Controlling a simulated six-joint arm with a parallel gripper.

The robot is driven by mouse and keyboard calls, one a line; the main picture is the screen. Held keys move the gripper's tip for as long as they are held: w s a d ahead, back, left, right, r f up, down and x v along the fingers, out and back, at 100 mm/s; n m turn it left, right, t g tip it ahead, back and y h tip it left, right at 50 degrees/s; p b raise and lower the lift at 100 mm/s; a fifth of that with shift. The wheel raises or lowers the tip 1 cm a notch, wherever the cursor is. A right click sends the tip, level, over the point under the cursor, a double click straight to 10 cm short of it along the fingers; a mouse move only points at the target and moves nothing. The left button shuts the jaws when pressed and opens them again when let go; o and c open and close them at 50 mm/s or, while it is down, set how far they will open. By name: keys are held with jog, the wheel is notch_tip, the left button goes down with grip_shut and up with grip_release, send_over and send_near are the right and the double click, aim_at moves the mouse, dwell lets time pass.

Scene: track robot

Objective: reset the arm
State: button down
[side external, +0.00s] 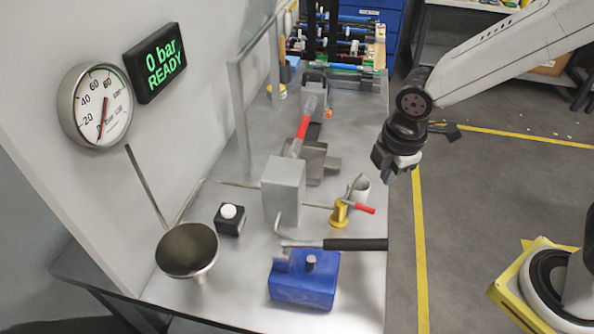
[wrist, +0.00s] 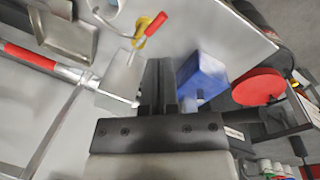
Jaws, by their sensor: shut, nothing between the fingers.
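My gripper (side external: 384,160) hangs at the end of my white arm, to the right of the workbench (side external: 359,292) in the side view, apart from everything on the bench. In the wrist view my gripper (wrist: 160,68) shows as two dark fingers side by side, shut with nothing between them. The bench carries a blue block (side external: 303,284) with a black-handled lever (side external: 352,244) across its top. A yellow valve (side external: 340,212) with a red handle stands behind it. Both also show in the wrist view, the blue block (wrist: 201,75) right of the fingers.
A gauge (side external: 97,105) and a green display (side external: 155,62) reading "0 bar READY" are on the wall. The floor right of the bench is clear near my gripper.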

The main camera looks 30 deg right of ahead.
jog(key=s+d+f+m+t, duration=0.1)
jog(key=s+d+f+m, duration=0.1)
jog(key=d+m, duration=0.6)
jog(key=s+m, duration=0.1)
jog(key=m, duration=0.6)
jog(key=shift+d+f+m+y, duration=0.25)
jog(key=shift+f+m+y, duration=0.05)
jog(key=shift+f+m, duration=0.1)
jog(key=c, duration=0.9)
grip_release()
jog(key=shift+s, duration=0.1)
jog(key=shift+o, duration=1.4)
jog(key=shift+a, duration=0.1)
jog(key=w+a+n+g+y, duration=0.1)
jog(key=w+a+n+g, duration=0.2)
jog(key=w+a+n, duration=0.3)
jog(key=shift+w+a+g+y, duration=0.3)
jog(key=shift+w+a+y, duration=0.05)
jog(key=shift+a+y, duration=0.1)
jog(key=shift+f, duration=0.1)
jog(key=shift+s+a+f, duration=0.15)
jog(key=shift+a+f, duration=0.05)
jog(key=shift+f, duration=1.05)
jog(key=shift+s+a+f, duration=0.1)
jog(key=shift+a+f, duration=0.15)
jog(key=shift+f, duration=1)
jog(key=shift+s+a+f, duration=0.15)
jog(key=shift+a+f, duration=0.05)
jog(key=shift+f, duration=1.05)
